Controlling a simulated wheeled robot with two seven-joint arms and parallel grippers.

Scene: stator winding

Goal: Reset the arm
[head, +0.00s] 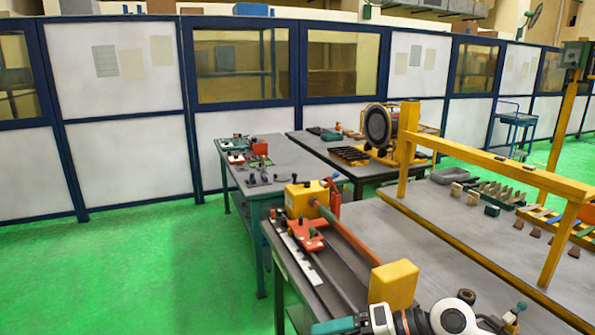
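Neither my left nor my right gripper can be made out in the head view; no gripper fingers show. White and black jointed parts show at the bottom edge, right of the middle, cut off by the frame. I cannot tell whether they belong to one of my arms. Just behind them is a winding bench (345,259) with a yellow block (393,284) at its near end and a yellow housing (306,199) at its far end. An orange-red bar (345,236) runs between the two.
A grey table (400,240) with a yellow frame (470,155) over it stands to the right, carrying small parts and a grey tray (453,175). Two more tables (290,160) stand behind. Green floor (130,270) is clear at left, up to a panelled wall (120,75).

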